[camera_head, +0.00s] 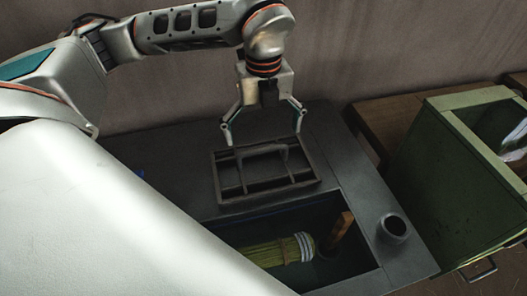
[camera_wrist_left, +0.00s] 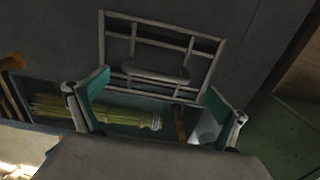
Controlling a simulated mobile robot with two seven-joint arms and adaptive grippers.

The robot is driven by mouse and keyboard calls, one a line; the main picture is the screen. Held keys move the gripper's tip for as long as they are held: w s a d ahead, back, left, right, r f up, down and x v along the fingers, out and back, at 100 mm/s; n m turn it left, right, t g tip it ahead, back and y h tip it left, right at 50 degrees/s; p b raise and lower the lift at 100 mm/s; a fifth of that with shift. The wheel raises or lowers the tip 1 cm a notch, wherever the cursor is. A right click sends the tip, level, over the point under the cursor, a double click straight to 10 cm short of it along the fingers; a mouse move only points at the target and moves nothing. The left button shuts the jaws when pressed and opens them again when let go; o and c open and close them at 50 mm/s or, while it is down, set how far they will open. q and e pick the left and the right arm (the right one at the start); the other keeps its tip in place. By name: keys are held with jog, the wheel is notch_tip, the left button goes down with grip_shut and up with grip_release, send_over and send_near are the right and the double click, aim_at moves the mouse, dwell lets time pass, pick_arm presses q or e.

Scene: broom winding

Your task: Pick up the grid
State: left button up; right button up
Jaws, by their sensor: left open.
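The grid (camera_head: 222,184), a dark rectangular frame with crossbars and a raised handle (camera_head: 262,150), lies on the dark grey worktop behind the open basin. My left gripper (camera_head: 265,138) is open, its two fingers spread above the grid near the handle. In the left wrist view the grid (camera_wrist_left: 105,45) shows beyond the spread fingers of the left gripper (camera_wrist_left: 155,92), with its handle (camera_wrist_left: 155,76) between them. Nothing is between the fingers that I can tell is gripped. My right gripper does not show.
A yellow-green broom bundle (camera_head: 270,252) with a pale binding lies in the dark basin, near a wooden piece (camera_head: 340,230). A round grey cup-like opening (camera_head: 393,228) sits on the worktop's right. A green metal cabinet (camera_head: 440,180) stands at right.

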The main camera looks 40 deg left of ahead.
aim_at(263, 152)
pick_arm(q)
jog(key=f, duration=0.2)
jog(key=shift+s+d+f, duration=0.1)
jog(key=shift+s+f, duration=0.15)
jog(key=shift+f, duration=0.1)
jog(key=shift+s+f, duration=0.1)
jog(key=shift+f, duration=2.3)
jog(key=shift+c, duration=0.4)
jog(key=shift+r, duration=0.1)
jog(key=c, duration=1.4)
